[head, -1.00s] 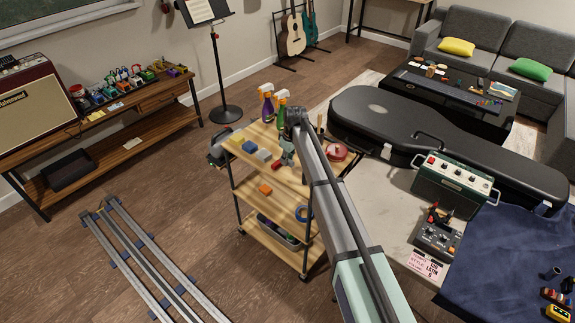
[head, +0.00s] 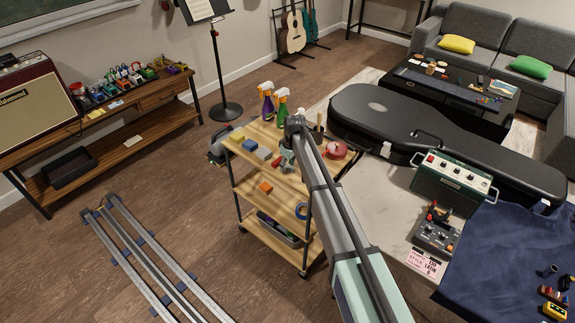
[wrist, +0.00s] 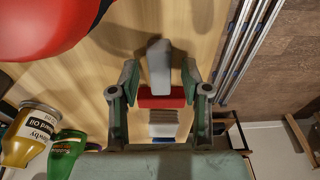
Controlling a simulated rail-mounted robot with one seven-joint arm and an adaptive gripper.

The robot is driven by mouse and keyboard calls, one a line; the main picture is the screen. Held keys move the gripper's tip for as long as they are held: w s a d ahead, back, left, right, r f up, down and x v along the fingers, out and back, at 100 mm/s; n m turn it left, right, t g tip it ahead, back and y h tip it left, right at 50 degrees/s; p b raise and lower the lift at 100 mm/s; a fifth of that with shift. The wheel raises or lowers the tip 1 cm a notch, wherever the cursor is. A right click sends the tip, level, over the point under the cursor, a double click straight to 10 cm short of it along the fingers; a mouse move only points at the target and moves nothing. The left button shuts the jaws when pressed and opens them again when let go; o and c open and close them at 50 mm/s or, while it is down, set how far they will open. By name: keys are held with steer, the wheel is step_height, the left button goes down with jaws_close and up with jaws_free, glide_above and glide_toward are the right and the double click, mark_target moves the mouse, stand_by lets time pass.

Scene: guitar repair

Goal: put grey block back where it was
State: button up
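In the wrist view my gripper (wrist: 160,82) is open, one finger on each side of a pale grey elongated block (wrist: 159,62), with a gap to each finger. A red block (wrist: 162,97) lies just below it in that view, partly between the fingers. Beyond the red one is a second greyish, banded block (wrist: 163,126). In the head view a grey block (head: 263,153) sits on the cart top between a blue block (head: 250,145) and the red block (head: 276,161). My gripper (head: 287,161) is beside the red block there, largely hidden by my arm.
The cart top (head: 243,157) also holds a yellow block (head: 237,134), spray bottles (head: 267,101) and a red round object (head: 336,150), large in the wrist view's upper left. An oil can (wrist: 30,133) stands left of the fingers. An orange block (head: 265,187) is on the middle shelf.

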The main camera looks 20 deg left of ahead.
mark_target(291, 168)
steer(key=shift+r, duration=0.1)
step_height(291, 168, up, 12)
steer(key=d+b, duration=0.1)
steer(key=b, duration=0.2)
steer(key=shift+s+d+b, duration=0.3)
steer(key=shift+d, duration=0.05)
steer(key=s+d+f+y+b, duration=0.1)
steer(key=s+d+f+b, duration=0.15)
steer(key=s+f, duration=0.35)
steer(key=s+d+f+y+b, duration=0.2)
steer(key=s+d+f, duration=0.2)
steer(key=s, duration=0.4)
steer(key=s+d+f+m+g+h+p, duration=0.2)
steer(key=s+d+f+m, duration=0.2)
steer(key=s+d+f, duration=0.85)
steer(key=s+d+f+m+g+h+p, duration=0.1)
steer(key=s+d+f+m+g+p, duration=0.2)
steer(key=s+d+f, duration=0.95)
steer(key=s+d+f+m+g+h, duration=0.1)
steer(key=s+d+f+m, duration=0.1)
steer(key=s+d, duration=0.6)
steer(key=s+d+f+m+g, duration=0.1)
steer(key=s+d+m, duration=0.4)
steer(key=s, duration=0.5)
steer(key=d+f, duration=0.1)
steer(key=d, duration=0.1)
steer(key=shift+s+d+f+h, duration=0.35)
steer(key=shift+s+f+h, duration=0.05)
